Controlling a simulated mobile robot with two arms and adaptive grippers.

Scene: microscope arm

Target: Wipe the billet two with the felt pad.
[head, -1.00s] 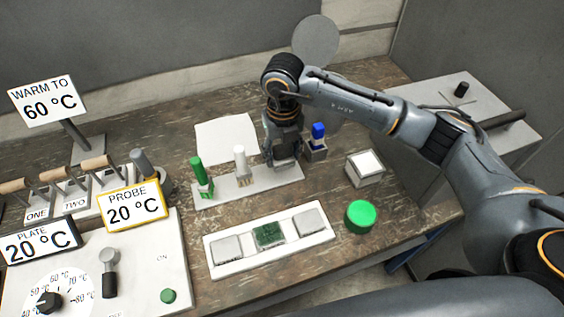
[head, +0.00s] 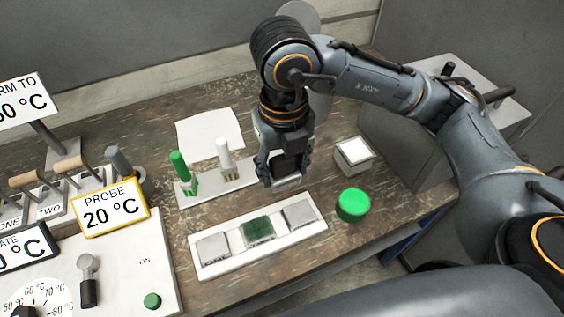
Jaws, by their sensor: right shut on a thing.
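A white tray (head: 312,238) holds three square billets in a row: a grey one (head: 213,248) at left, a green-topped one (head: 258,230) in the middle and a grey one (head: 298,213) at right. My right gripper (head: 284,178) points down, just behind the tray's right part and above the bench. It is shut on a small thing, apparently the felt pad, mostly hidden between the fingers. My left gripper is out of view.
The control panel (head: 125,255) fills the front left.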

